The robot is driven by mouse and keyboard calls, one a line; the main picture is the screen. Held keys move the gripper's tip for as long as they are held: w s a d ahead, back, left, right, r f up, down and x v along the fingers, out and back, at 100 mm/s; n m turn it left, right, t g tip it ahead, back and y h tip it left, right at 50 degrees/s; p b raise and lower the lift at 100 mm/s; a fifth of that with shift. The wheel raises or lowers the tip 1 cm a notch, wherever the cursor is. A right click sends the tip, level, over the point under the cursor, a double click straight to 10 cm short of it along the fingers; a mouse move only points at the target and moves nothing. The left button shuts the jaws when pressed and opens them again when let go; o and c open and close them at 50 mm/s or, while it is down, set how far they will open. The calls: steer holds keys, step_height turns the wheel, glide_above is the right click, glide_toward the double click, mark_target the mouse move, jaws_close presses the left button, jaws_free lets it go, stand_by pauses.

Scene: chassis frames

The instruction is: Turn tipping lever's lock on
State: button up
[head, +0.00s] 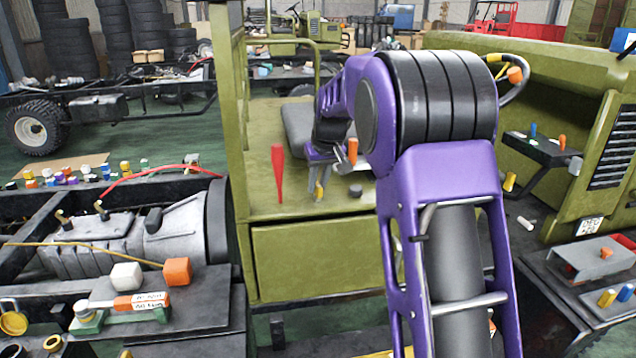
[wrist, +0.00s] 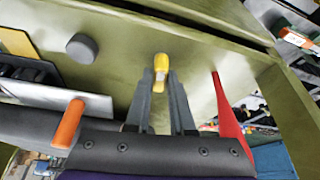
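I cannot tell which control is the tipping lever's lock. A short yellow handle (head: 319,191) stands on the olive cab floor. It also shows in the wrist view (wrist: 160,62), at the tips of my gripper's grey fingers. My gripper (head: 322,178) (wrist: 160,78) points at it with one finger on each side; whether they touch it is unclear. A red lever (head: 278,172) stands upright to the left in the head view, and on the right in the wrist view (wrist: 229,115). An orange-topped lever (head: 352,151) is right of my gripper; an orange handle also shows in the wrist view (wrist: 68,125).
A dark round knob (head: 355,190) (wrist: 82,48) sits on the olive surface close by. The grey seat (head: 303,125) is behind my gripper. The cab's olive post (head: 231,150) stands left of the red lever. My purple arm hides much of the cab's right part.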

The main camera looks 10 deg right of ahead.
jaws_close()
steer(key=shift+m+h, duration=0.4)
steer(key=shift+m, duration=0.8)
steer(key=o, duration=0.5)
jaws_free()
steer(key=shift+o, duration=0.2)
steer(key=shift+r, duration=0.15)
